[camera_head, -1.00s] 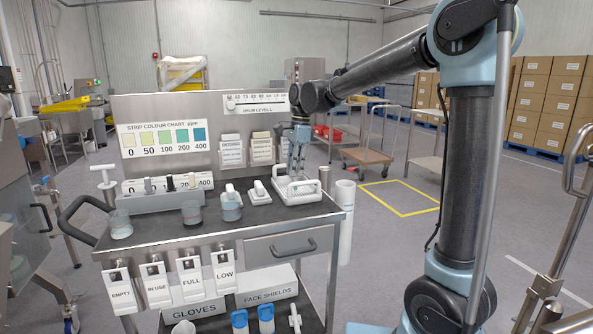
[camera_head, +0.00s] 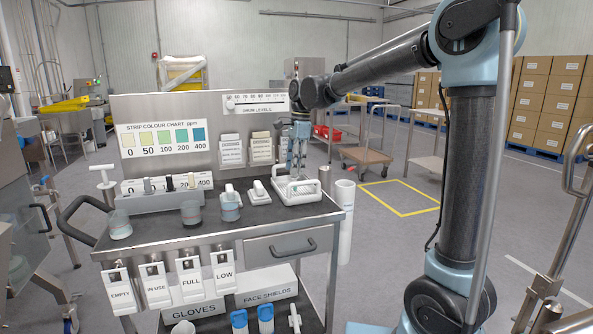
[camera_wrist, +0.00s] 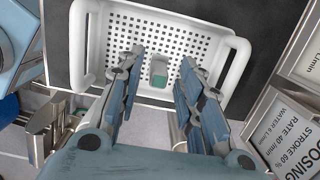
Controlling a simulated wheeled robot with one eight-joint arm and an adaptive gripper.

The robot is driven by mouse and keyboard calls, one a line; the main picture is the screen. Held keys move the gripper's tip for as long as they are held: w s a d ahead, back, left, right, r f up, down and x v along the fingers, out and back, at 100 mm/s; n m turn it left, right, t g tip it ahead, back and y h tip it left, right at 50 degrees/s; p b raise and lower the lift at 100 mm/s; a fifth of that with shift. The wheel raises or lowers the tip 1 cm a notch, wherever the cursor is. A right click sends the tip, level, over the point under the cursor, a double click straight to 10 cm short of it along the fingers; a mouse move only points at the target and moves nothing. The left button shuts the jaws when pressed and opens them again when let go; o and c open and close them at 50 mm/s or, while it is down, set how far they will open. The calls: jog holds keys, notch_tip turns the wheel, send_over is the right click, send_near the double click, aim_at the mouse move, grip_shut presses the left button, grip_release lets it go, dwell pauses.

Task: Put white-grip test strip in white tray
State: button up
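The white tray (camera_head: 318,197) stands at the right end of the cart top. In the wrist view the tray (camera_wrist: 92,50) shows a perforated floor and two side handles. A small piece with a pale body and a green-teal part (camera_wrist: 159,72), seemingly the white-grip test strip, is within the tray's outline, between my fingers. My gripper (camera_head: 296,176) points down over the tray. In the wrist view my gripper (camera_wrist: 160,66) has its fingers apart, with visible gaps to the piece on both sides. Whether the piece lies flat or stands is unclear.
A white clip-like item (camera_head: 258,192) sits left of the tray. Upright labelled packs (camera_head: 262,149) and the back panel (camera_head: 202,110) rise behind.

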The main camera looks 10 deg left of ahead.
notch_tip(320, 180, up, 10)
jog(key=d+r, duration=0.1)
jog(key=s+d+f+n, duration=0.1)
jog(key=d+f, duration=0.1)
jog(key=d, duration=0.5)
jog(key=s+d+f+n, duration=0.1)
jog(key=d+f, duration=0.1)
jog(key=d, duration=0.4)
jog(key=s+d+f+n+t, duration=0.1)
jog(key=s+d+f+n, duration=0.1)
jog(key=s+d+f, duration=0.35)
jog(key=s+d+f+n, duration=0.2)
jog(key=s+d+f, duration=0.1)
jog(key=d, duration=0.5)
jog(key=s+d+f+n+t, duration=0.1)
jog(key=s+d+f+n, duration=0.1)
jog(key=s+d+f, duration=0.4)
jog(key=s+d+f+n, duration=0.2)
jog(key=s+d+f, duration=0.1)
jog(key=d+f, duration=0.1)
jog(key=s+d+f+n+t+h, duration=0.1)
jog(key=s+d+f, duration=0.2)
jog(key=f, duration=0.4)
jog(key=shift+s+d+n, duration=0.35)
jog(key=shift+s+n, duration=0.05)
jog(key=shift+s, duration=0.05)
